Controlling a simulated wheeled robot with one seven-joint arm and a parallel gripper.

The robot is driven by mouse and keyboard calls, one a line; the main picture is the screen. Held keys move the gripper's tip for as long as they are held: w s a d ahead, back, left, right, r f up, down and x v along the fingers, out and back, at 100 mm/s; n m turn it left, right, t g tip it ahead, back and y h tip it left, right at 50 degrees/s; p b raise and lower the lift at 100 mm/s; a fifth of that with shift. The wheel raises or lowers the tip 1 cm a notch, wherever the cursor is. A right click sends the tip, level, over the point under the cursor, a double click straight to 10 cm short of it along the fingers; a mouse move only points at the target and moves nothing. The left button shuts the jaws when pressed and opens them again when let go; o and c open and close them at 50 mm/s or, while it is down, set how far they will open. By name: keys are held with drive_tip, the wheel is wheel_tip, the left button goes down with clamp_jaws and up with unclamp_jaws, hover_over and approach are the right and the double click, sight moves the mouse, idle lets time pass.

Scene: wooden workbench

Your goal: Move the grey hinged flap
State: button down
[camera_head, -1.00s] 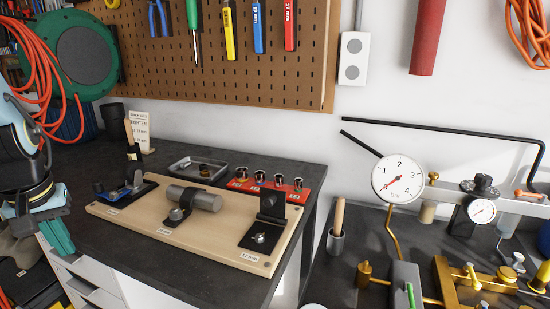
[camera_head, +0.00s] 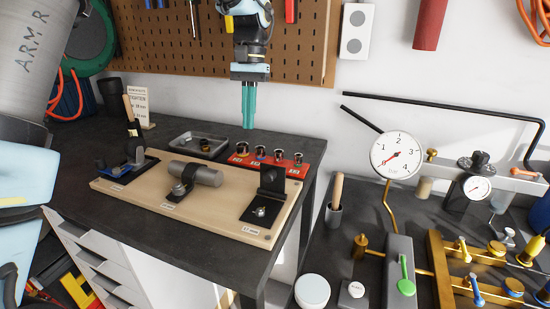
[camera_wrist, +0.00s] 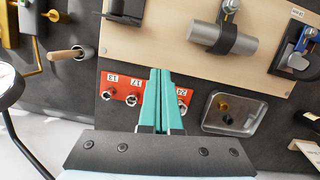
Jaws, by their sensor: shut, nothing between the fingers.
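My gripper (camera_head: 249,127) has teal fingers that are shut and empty. It points down above the back edge of the left workbench, by the red socket rack (camera_head: 240,162). In the wrist view the gripper (camera_wrist: 159,72) overlaps the same red rack (camera_wrist: 118,92), hiding part of it. No part is clearly a grey hinged flap. A long grey plate-like piece (camera_head: 399,250) with a green handle (camera_head: 405,272) on the right bench is one grey candidate, but I cannot tell whether it is hinged. My gripper is well to its left and apart from it.
A wooden board (camera_head: 225,218) with clamped fittings and a grey cylinder (camera_head: 205,176) lies on the left bench. A metal tray (camera_head: 185,142) is behind it. The right bench carries a dial gauge (camera_head: 396,156), black pipe (camera_head: 440,112) and brass manifold (camera_head: 445,275). A gap separates the benches.

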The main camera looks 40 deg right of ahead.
sight(270, 181)
drive_tip(key=s+d+r+m+y, duration=0.1)
drive_tip(key=s+d+r, duration=0.1)
drive_tip(key=s+d, duration=0.45)
drive_tip(key=p+x, duration=0.3)
drive_tip(key=x, duration=0.7)
drive_tip(key=shift+w+a+r, duration=0.1)
drive_tip(key=shift+s+a+r+p, duration=0.2)
drive_tip(key=shift+s+a+p, duration=0.15)
drive_tip(key=shift+a, duration=0.15)
drive_tip(key=shift+s+a+r+p, duration=0.2)
drive_tip(key=shift+s+a+p, duration=0.15)
drive_tip(key=shift+a, duration=0.15)
drive_tip(key=shift+s+a+f, duration=0.15)
drive_tip(key=shift+s+a, duration=0.15)
drive_tip(key=shift+a, duration=0.25)
drive_tip(key=shift+f, duration=0.1)
